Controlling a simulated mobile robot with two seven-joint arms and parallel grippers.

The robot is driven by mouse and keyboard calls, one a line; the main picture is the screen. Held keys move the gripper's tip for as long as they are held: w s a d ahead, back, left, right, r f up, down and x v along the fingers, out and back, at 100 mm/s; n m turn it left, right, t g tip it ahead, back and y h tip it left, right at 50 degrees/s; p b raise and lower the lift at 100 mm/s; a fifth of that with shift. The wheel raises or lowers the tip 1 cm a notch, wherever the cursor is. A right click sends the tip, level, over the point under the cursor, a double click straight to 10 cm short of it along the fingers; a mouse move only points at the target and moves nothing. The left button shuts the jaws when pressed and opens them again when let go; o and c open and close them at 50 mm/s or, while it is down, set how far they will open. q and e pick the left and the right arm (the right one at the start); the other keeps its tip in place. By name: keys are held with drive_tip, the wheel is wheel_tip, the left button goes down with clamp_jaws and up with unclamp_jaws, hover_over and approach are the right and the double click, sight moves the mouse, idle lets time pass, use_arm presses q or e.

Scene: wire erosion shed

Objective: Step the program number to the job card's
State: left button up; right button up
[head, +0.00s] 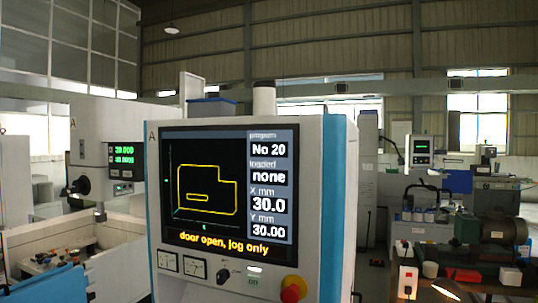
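A control console marked A (335,200) stands close in front. Its screen (207,205) shows a yellow part outline and the yellow words "door open, jog only". The program field (269,149) reads No 20, the loaded field (269,177) reads none, X is 30.0 and Y is 30.00. I cannot make out a job card. Neither gripper is in view.
Behind at left stands a machine (120,150) with a small green readout, and an open tank (70,240) holding small parts. At right is a cluttered bench with a dark green motor-like machine (500,230) and a white socket box (407,275).

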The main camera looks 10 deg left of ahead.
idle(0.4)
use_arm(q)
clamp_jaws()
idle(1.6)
